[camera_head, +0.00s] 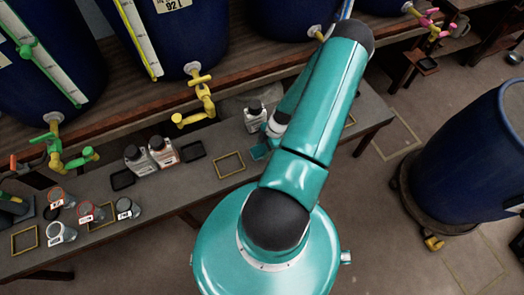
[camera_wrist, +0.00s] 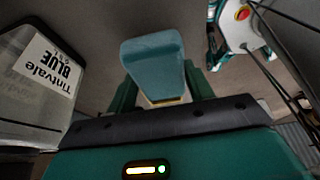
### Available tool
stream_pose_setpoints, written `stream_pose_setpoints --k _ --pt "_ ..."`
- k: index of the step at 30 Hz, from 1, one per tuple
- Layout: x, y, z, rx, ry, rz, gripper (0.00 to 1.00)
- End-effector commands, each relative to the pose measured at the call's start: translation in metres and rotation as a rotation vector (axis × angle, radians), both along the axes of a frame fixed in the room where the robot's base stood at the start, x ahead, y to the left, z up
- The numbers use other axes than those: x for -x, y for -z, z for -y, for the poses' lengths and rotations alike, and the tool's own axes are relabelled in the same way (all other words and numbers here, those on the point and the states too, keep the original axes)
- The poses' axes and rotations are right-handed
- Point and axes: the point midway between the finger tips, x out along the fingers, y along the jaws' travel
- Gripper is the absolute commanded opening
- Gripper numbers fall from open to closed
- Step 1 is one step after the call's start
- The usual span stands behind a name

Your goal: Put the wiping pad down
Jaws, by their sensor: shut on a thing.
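The wiping pad (camera_wrist: 155,58) is a teal block with rounded edges in the middle of the wrist view. My gripper (camera_wrist: 160,92) is shut on it, with a dark green finger at each side. In the head view my arm hides most of the gripper. A small teal patch (camera_head: 260,152) shows beside the arm, over the bench; it looks like the pad, but I cannot tell whether it touches the bench. A bottle labelled Tintvale BLUE (camera_wrist: 35,90) stands close to the left of the gripper in the wrist view.
The narrow bench (camera_head: 222,143) carries a dark-capped bottle (camera_head: 255,115) near my arm, two more bottles (camera_head: 163,152), black trays (camera_head: 193,151) and several beakers (camera_head: 92,212). A yellow outlined rectangle (camera_head: 229,165) on the bench is empty. Blue vats with taps (camera_head: 200,95) stand behind.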

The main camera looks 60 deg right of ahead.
Motion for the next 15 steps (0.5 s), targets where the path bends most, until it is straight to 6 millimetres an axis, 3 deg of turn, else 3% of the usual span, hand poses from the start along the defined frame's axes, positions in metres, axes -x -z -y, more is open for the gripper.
stream_pose_setpoints --k 10,15 --pt "-0.008 0.037 0.001 -0.001 0.000 0.001 0.27" --pt "-0.008 0.038 0.001 0.002 -0.001 0.001 0.27"
